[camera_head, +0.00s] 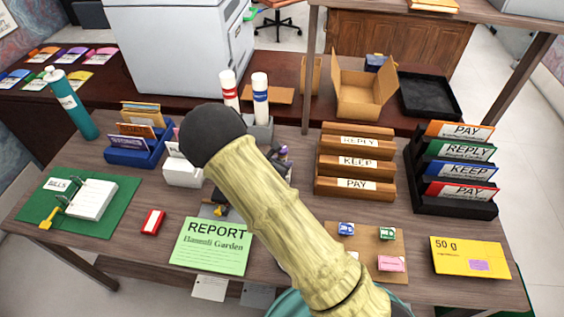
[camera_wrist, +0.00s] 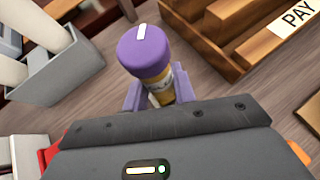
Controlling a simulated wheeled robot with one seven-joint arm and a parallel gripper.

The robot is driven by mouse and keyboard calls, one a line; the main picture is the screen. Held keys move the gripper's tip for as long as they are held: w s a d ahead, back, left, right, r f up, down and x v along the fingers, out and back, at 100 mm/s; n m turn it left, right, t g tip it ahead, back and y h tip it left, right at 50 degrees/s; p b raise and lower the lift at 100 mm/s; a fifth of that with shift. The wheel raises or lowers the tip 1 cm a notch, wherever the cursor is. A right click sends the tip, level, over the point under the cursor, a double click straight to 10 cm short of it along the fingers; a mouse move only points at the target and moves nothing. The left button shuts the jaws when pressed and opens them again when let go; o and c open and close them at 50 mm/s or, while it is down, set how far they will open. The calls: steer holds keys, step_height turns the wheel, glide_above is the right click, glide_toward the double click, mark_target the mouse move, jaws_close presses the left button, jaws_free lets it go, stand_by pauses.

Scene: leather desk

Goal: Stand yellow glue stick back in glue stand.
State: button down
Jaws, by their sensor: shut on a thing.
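In the wrist view my gripper (camera_wrist: 158,94) is shut on the yellow glue stick (camera_wrist: 157,78), which has a yellow body and a purple cap with a white mark. The cap faces the wrist camera and leans toward the upper left. The grey glue stand (camera_wrist: 60,76) is at the left of that view, apart from the held stick, with white sticks in it. In the head view the stand (camera_head: 262,131) is partly hidden behind my arm. It holds a white stick with a red band (camera_head: 229,90) and one with a blue band (camera_head: 261,96). My arm largely hides my gripper there.
The wooden sorter (camera_head: 355,165) stands right of my gripper, with a black file rack (camera_head: 455,205) further right. A white card box (camera_head: 183,173) and a blue card tray (camera_head: 135,157) stand left. The green report sheet (camera_head: 212,246) lies in front.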

steer(key=shift+f+b, duration=0.8)
steer(key=shift+f, duration=0.2)
steer(key=c, duration=1.1)
jaws_free()
steer(key=shift+r, duration=0.1)
steer(key=shift+o, duration=0.2)
steer(key=v, duration=1.7)
steer(key=shift+s+r, duration=0.1)
steer(key=shift+r, duration=0.05)
